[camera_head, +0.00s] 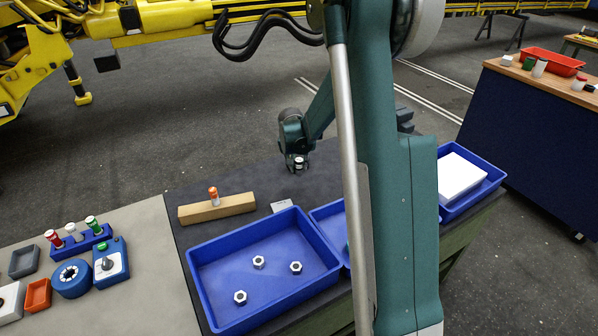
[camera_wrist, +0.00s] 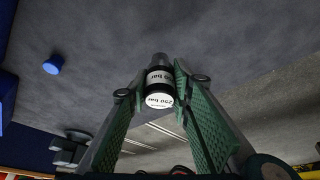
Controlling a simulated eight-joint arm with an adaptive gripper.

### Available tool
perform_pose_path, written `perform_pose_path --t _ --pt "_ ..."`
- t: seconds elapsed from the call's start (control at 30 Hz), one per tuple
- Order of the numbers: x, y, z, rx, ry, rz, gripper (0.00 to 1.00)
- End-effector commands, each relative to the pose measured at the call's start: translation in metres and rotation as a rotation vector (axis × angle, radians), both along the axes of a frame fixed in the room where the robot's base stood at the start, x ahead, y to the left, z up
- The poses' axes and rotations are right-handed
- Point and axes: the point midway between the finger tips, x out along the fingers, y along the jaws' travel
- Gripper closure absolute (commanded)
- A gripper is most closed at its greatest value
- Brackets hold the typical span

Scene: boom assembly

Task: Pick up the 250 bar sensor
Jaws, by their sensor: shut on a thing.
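The 250 bar sensor (camera_wrist: 159,99) is a small black and white cylinder with "250 bar" printed on its label and end face. In the wrist view it sits between the green pads of my gripper (camera_wrist: 161,82), which is shut on it. In the head view my gripper (camera_head: 298,168) is over the far part of the dark table, with the sensor's small white and dark end (camera_head: 299,162) showing at it. I cannot tell how high it is above the table.
A wooden block (camera_head: 230,207) holds an orange-and-white sensor (camera_head: 213,195). A blue tray (camera_head: 205,285) with 3 nuts stands in front. A blue rack (camera_head: 82,246) with several sensors is at left. My arm hides part of the middle bin (camera_head: 327,217).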

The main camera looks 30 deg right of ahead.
Motion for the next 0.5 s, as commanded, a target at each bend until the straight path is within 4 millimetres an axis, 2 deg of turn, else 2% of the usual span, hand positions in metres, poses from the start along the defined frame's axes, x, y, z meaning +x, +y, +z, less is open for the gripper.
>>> perform_pose_path --t 0.2,0.5 --pt "0.0 0.0 0.024 0.0 0.0 0.0 0.92" --pt "0.0 0.0 0.033 0.0 0.0 0.0 0.92"
